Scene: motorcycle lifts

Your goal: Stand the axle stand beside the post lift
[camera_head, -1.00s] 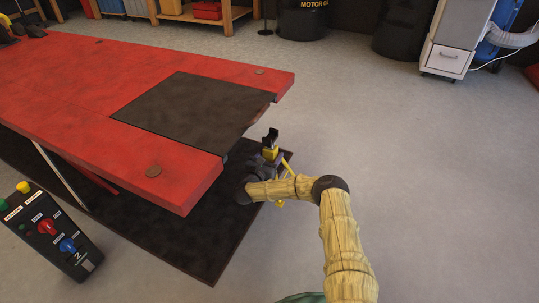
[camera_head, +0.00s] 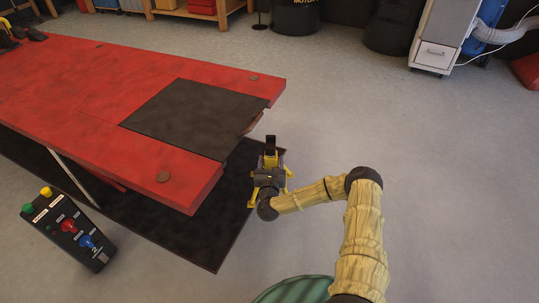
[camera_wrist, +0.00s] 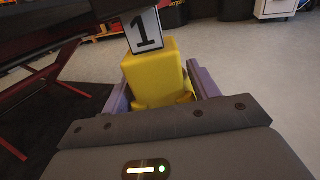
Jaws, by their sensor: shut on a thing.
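The yellow axle stand (camera_head: 271,161) with a black top is held upright in my gripper (camera_head: 268,176), near the right end of the red lift table. Yellow legs show on both sides of the gripper in the head view. In the wrist view the yellow stand (camera_wrist: 154,75) carries a white plate with a black "1". The purple fingers (camera_wrist: 160,95) press it from both sides. A red lift table (camera_head: 60,95) with a dark inset panel stands left of the stand. No post lift can be made out for certain. The stand's feet are mostly hidden, so floor contact is unclear.
A dark mat (camera_head: 215,235) lies under the lift table, its right edge near the stand. A control box (camera_head: 70,230) with coloured knobs is at lower left. A grey cabinet (camera_head: 435,52) stands at upper right. The grey floor to the right is clear.

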